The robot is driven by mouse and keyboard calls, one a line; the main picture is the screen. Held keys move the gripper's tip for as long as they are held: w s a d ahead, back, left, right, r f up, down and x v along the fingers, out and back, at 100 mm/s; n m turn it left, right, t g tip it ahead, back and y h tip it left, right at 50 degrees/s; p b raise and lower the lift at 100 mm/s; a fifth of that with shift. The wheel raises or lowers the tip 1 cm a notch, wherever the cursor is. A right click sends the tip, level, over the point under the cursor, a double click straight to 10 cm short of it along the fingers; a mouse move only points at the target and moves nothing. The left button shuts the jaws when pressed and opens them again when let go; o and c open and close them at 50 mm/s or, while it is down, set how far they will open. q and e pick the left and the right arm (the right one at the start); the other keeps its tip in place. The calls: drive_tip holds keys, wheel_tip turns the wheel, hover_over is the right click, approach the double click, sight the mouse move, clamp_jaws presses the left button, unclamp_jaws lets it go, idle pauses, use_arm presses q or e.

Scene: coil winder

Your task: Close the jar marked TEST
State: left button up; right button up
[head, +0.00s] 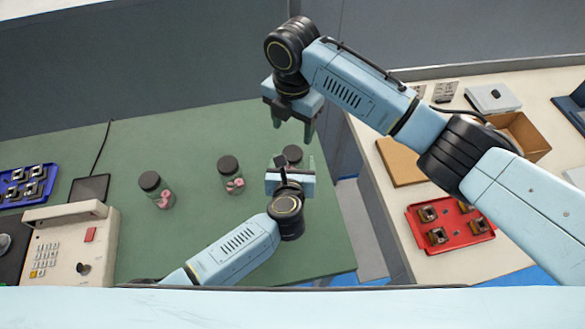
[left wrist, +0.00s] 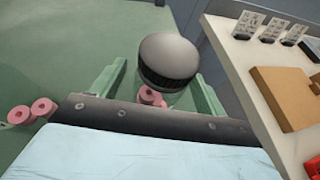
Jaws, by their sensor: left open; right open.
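Three clear jars with dark lids and pink coils inside stand on the green table: a left jar (head: 157,190), a middle jar (head: 231,173) and a right jar (head: 293,153). No TEST marking is readable on any of them. My left gripper (head: 291,166) is open at the right jar and hides most of it. In the left wrist view the right jar's dark lid (left wrist: 168,60) shows between the two open green fingers, with pink coils below. I cannot tell whether the lid is fully seated. My right gripper (head: 294,134) is open and empty, pointing down above the right jar.
A beige keypad device (head: 70,245), a dark pad (head: 90,188) and a blue tray (head: 27,186) are at the left. The pale bench at right holds a red tray (head: 450,226) and a cardboard box (head: 522,137). Green table around the left jars is clear.

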use_arm(q)
drive_tip(key=shift+w+f, duration=0.1)
drive_tip(key=shift+w, duration=0.2)
